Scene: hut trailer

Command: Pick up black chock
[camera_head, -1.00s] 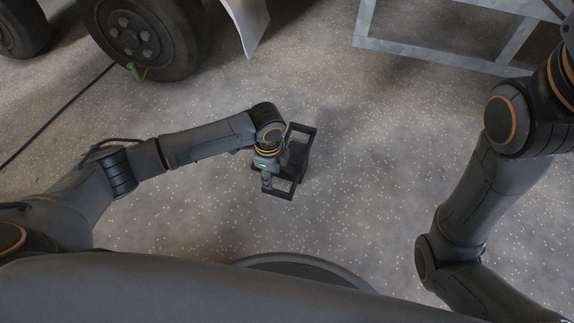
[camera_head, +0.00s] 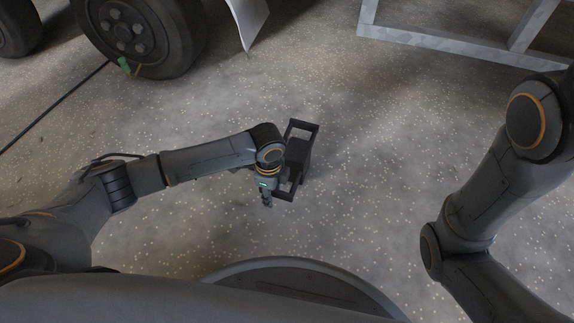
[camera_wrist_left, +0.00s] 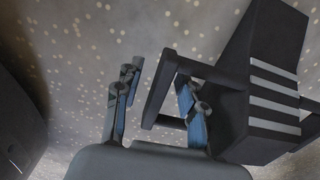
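The black chock (camera_head: 297,152) is a dark block with an open frame handle at each end, on the floor in front of me. In the left wrist view the chock (camera_wrist_left: 262,75) shows pale stripes on its side. My left gripper (camera_head: 267,196) is at the chock's near-end handle in the head view. In the left wrist view the left gripper (camera_wrist_left: 158,92) is open. The handle's outer bar lies between its fingers, and the right finger appears within the handle's opening. Contact cannot be told. My right gripper is out of view.
A vehicle wheel (camera_head: 138,35) stands at the upper left, with a dark cable (camera_head: 55,105) on the floor near it. A grey metal frame (camera_head: 440,42) is at the upper right. The speckled floor (camera_head: 370,150) around the chock is clear.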

